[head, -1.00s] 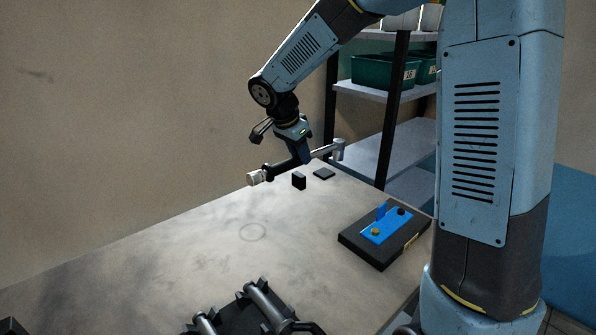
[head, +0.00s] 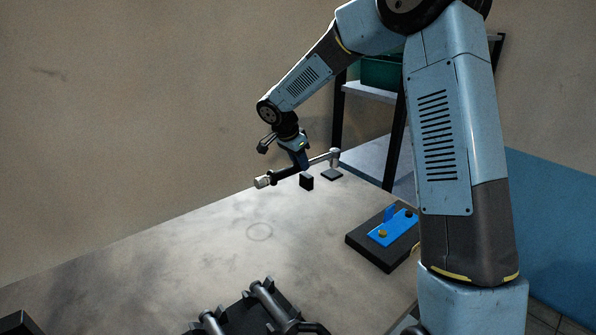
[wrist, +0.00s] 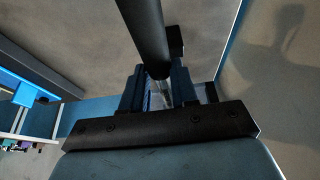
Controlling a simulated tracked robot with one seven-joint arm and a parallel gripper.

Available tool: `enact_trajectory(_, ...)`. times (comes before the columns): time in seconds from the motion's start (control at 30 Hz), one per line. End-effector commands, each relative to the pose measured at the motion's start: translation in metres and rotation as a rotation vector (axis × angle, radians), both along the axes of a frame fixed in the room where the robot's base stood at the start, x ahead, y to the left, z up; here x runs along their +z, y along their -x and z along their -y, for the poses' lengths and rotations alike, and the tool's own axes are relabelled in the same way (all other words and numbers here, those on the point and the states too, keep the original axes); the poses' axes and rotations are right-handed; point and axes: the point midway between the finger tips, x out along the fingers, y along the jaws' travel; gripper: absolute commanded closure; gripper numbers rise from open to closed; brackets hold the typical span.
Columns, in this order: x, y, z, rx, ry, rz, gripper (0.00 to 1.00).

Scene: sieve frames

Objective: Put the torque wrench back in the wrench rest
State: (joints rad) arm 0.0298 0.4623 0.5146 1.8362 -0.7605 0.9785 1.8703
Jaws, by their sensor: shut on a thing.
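The torque wrench has a dark grip, a pale end piece and a silver shaft (head: 318,159) ending in a head at the right. My gripper (head: 302,166) points down at the far end of the table and is shut on it near the middle. The wrench lies roughly level.
A black base with a blue plate (head: 384,237) stands at the table's right side. A dark rack with metal cylinders (head: 263,300) is at the near edge. Shelving with a green bin (head: 382,72) stands behind the table. The table's middle (head: 215,235) is clear.

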Motion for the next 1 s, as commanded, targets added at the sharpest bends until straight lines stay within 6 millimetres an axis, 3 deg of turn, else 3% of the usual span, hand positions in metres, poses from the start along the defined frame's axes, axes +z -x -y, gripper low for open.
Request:
enact_trajectory(0.17, -0.009, -0.008, -0.001, 0.0, -0.001, 0.0, 1.0)
enact_trajectory(0.4, -0.036, -0.01, -0.002, 0.001, 0.001, 0.001, 1.0)
enact_trajectory(0.63, -0.039, -0.01, -0.002, 0.0, -0.001, 0.0, 1.0)
enact_trajectory(0.67, -0.04, -0.01, -0.002, 0.001, -0.001, -0.001, 0.7)
enact_trajectory(0.9, -0.039, -0.01, -0.002, 0.001, -0.001, -0.001, 0.47)
enact_trajectory(1.0, -0.039, -0.01, -0.002, 0.001, -0.001, 0.0, 0.46)
